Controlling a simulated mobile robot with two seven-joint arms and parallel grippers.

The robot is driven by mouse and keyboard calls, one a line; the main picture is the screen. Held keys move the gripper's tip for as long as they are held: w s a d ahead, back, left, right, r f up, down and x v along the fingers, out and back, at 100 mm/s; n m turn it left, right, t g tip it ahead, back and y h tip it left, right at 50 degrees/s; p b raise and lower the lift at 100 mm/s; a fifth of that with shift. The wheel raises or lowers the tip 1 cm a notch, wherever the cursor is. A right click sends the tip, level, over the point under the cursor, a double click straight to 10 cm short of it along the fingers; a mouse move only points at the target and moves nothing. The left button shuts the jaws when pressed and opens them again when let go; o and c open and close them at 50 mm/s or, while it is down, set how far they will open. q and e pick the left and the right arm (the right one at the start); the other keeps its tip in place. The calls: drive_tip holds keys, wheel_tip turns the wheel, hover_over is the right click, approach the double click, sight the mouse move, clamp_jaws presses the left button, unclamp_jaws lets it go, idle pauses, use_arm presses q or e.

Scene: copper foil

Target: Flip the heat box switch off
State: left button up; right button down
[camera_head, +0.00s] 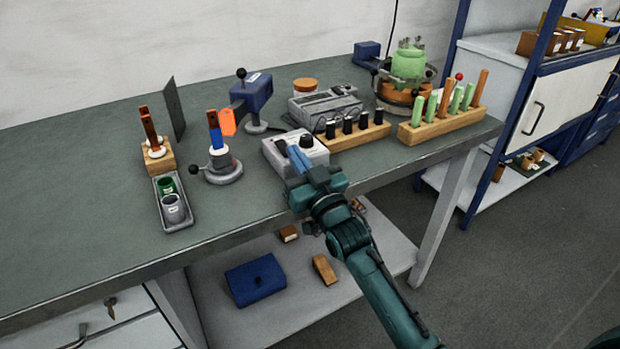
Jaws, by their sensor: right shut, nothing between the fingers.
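The heat box appears to be the small light-grey box (272,150) near the front edge of the bench, with a dark knob or switch on its top right. My right gripper (296,156) reaches in from the lower right and is shut and empty. Its blue fingers are over the front of the box and hide part of its top and front. I cannot tell whether the fingertips touch the switch, nor which way the switch is set. My left gripper is not in view.
Close behind the box are a wooden rack of black-capped vials (356,135) and a grey instrument (325,106). A rack of green and brown rods (440,127) stands to the right. A grey clamp stand (222,170) stands left. The bench front (255,205) is clear.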

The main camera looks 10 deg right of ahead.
drive_tip(key=shift+r+p, duration=0.25)
drive_tip(key=shift+p, duration=0.25)
drive_tip(key=shift+w+r+g+p, duration=0.1)
drive_tip(key=shift+r+g+p, duration=0.5)
drive_tip(key=shift+p, duration=0.6)
drive_tip(key=s+d+f+g+h+p, duration=0.1)
drive_tip(key=s+d+f+g+p, duration=0.1)
drive_tip(key=s, duration=0.7)
drive_tip(key=s+d+f+g+h+p, duration=0.1)
drive_tip(key=s+f+g+p, duration=0.2)
drive_tip(key=s+f, duration=0.3)
drive_tip(key=s+d+f+g+h+p, duration=0.1)
drive_tip(key=s+f+p, duration=0.3)
drive_tip(key=s, duration=0.8)
drive_tip(key=shift+s+d+f+m+g+p, duration=0.3)
drive_tip(key=shift+d+f+g, duration=0.25)
drive_tip(key=shift+d+g, duration=0.35)
